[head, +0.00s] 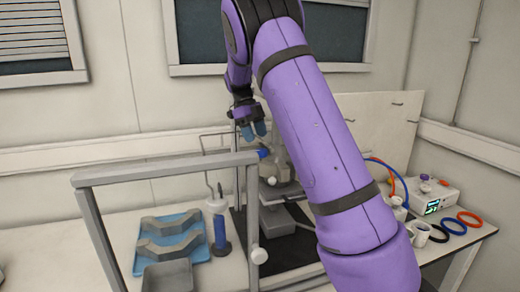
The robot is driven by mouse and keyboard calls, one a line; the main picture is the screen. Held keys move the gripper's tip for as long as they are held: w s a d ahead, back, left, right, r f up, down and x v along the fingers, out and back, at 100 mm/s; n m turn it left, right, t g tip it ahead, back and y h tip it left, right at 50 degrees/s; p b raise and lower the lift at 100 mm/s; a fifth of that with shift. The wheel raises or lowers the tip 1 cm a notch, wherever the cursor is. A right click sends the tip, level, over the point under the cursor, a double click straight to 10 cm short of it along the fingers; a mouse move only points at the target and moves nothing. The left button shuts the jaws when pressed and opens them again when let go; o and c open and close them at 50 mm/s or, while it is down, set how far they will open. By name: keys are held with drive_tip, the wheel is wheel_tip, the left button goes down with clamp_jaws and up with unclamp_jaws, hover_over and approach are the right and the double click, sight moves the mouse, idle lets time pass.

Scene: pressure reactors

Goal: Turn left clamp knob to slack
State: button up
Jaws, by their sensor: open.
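A metal pressure reactor (277,172) stands on a dark base behind the grey frame, partly hidden by my purple arm. A small blue knob (264,153) shows at its upper left; I take it for the left clamp knob, but it is too small to tell how far it is turned. The right side of the reactor is hidden behind my arm. My gripper (253,131) is open, with blue fingertips pointing down. It appears just above the blue knob in the picture, and I see nothing between its fingers. I cannot tell the gap in depth.
A grey upright frame (165,170) with a white round knob (258,256) stands in front. A blue tray (150,228) holds grey angled pieces at left. A blue-handled tool (220,232) stands beside it. A white control box (437,196), mugs and coloured rings lie at right.

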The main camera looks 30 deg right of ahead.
sight(261, 151)
drive_tip(key=shift+x, duration=2.7)
drive_tip(key=shift+c, duration=0.2)
drive_tip(key=c, duration=0.6)
